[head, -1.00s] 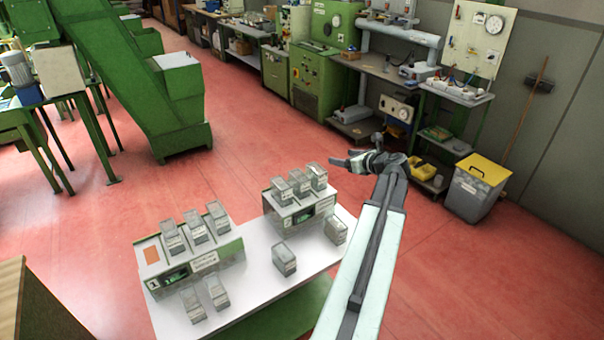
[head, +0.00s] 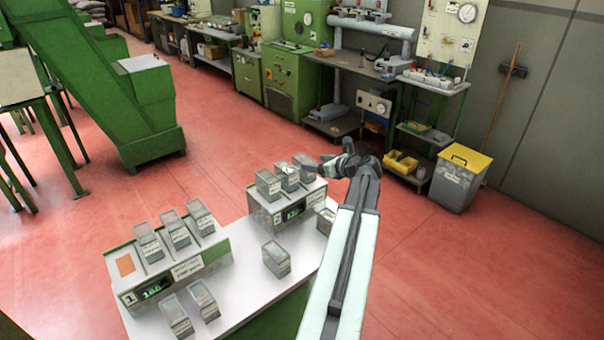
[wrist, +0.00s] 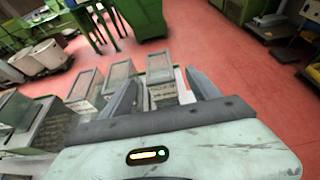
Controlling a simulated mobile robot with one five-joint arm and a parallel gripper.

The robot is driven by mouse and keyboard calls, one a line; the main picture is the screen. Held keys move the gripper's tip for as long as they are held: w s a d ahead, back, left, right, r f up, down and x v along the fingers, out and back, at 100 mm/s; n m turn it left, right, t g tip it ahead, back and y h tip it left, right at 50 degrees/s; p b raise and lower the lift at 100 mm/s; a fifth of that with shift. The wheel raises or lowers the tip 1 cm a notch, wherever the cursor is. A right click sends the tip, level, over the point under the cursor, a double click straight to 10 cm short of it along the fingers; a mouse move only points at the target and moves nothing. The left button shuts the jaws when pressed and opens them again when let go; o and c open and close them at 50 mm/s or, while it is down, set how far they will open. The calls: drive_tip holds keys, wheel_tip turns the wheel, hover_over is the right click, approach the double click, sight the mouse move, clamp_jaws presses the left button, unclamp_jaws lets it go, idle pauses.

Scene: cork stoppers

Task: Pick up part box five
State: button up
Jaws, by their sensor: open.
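Several grey part boxes with clear lids stand on and around two scales; their labels are too small to read, so I cannot tell which is box five. Three boxes (head: 268,186) stand in a row on the far scale (head: 292,218). Three more (head: 176,234) stand on the near scale (head: 215,247). Loose boxes (head: 275,259) stand on the white table top (head: 245,300). My gripper (head: 322,166) is beside the right end of the far row, partly overlapping it. In the wrist view my gripper (wrist: 163,88) is open and empty, with a box (wrist: 159,68) showing between its fingers.
A grey bin with a yellow lid (head: 462,178) stands on the red floor at right, near yellow trays (head: 401,162). Green machines and benches line the back. A green conveyor (head: 110,85) stands at left. The floor between is clear.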

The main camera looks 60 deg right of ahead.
sight(307, 161)
drive_tip(key=b+x, duration=0.3)
drive_tip(key=x, duration=0.5)
drive_tip(key=shift+s+r, duration=0.1)
drive_tip(key=shift+r, duration=0.05)
drive_tip(key=shift+c, duration=0.3)
clamp_jaws()
drive_tip(key=shift+r, duration=0.1)
wheel_tip(307, 161, up, 10)
drive_tip(key=p, duration=1)
